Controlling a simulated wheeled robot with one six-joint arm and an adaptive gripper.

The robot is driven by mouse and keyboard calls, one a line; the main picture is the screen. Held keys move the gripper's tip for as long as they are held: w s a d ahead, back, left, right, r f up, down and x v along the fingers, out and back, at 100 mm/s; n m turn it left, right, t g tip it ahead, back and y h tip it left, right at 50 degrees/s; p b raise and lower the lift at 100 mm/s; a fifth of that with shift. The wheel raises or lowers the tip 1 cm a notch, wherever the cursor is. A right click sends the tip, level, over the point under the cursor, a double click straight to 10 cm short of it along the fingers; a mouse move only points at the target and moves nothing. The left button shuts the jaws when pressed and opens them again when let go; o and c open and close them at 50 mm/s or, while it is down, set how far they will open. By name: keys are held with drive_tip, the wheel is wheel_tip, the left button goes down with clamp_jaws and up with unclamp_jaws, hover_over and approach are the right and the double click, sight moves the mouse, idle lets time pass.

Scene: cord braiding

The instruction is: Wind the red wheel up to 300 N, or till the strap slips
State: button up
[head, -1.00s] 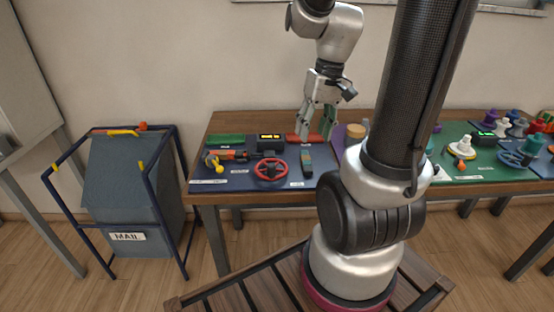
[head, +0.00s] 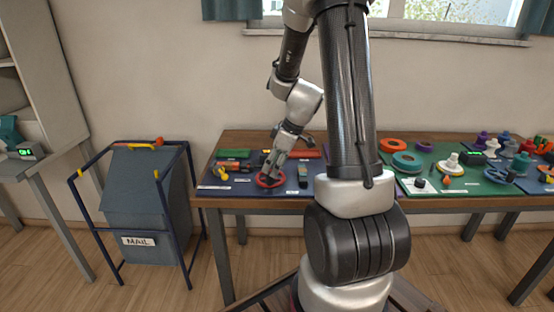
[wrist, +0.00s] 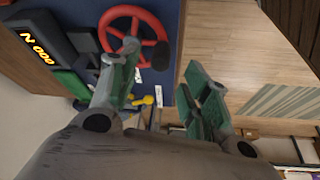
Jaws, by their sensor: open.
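The red wheel (head: 263,184) lies on the blue mat at the left end of the table. It shows at the top of the wrist view (wrist: 166,28), with spokes and a dark knob (wrist: 160,54) on its rim. My gripper (head: 270,172) is at the wheel in the head view and covers part of it. In the wrist view my gripper (wrist: 161,58) has its fingers apart, with the knob near the gap between the tips; I cannot tell whether they touch it. A display (wrist: 38,48) beside the wheel reads 000 N, upside down. I cannot make out the strap.
A green block (head: 234,154), a yellow part (head: 220,172) and a small dark device (head: 303,174) lie around the wheel. A blue mail bin (head: 145,195) stands left of the table. A green mat with spools (head: 450,161) lies to the right.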

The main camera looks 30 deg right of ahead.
sight(269, 173)
drive_tip(key=x, duration=0.5)
clamp_jaws()
idle(0.4)
